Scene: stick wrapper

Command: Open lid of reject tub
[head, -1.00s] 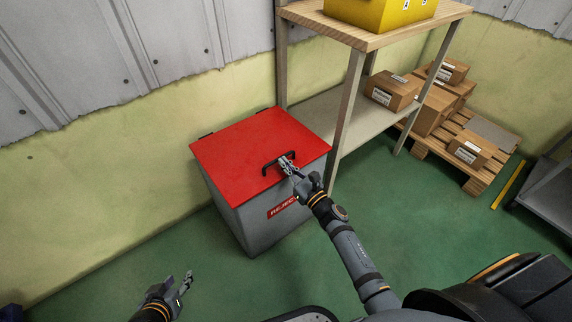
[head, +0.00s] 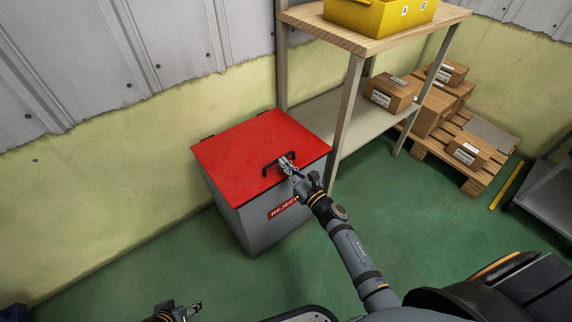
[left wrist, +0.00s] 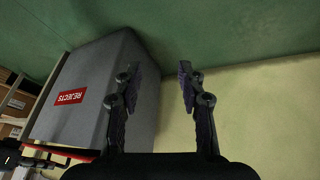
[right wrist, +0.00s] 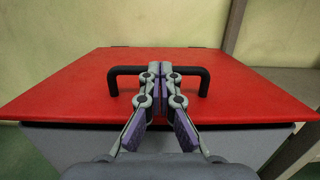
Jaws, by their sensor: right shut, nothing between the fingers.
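The grey reject tub (head: 245,228) stands on the floor by the wall with its flat red lid (head: 235,148) down. It also shows in the left wrist view (left wrist: 85,85), with a red label. A black bar handle (head: 267,166) is on the lid near its front edge. My right gripper (head: 287,163) is at the handle, its fingers shut and empty. In the right wrist view its fingertips (right wrist: 161,70) overlap the middle of the handle (right wrist: 128,70); contact is unclear. My left gripper (head: 194,308) is low in front of the tub, open and empty in its wrist view (left wrist: 187,70).
A shelf unit (head: 350,110) with a yellow bin (head: 375,14) on top stands just right of the tub. Boxes on a pallet (head: 478,183) are further right. The wall (head: 120,190) is close behind the tub. Green floor (head: 130,270) left of the tub is clear.

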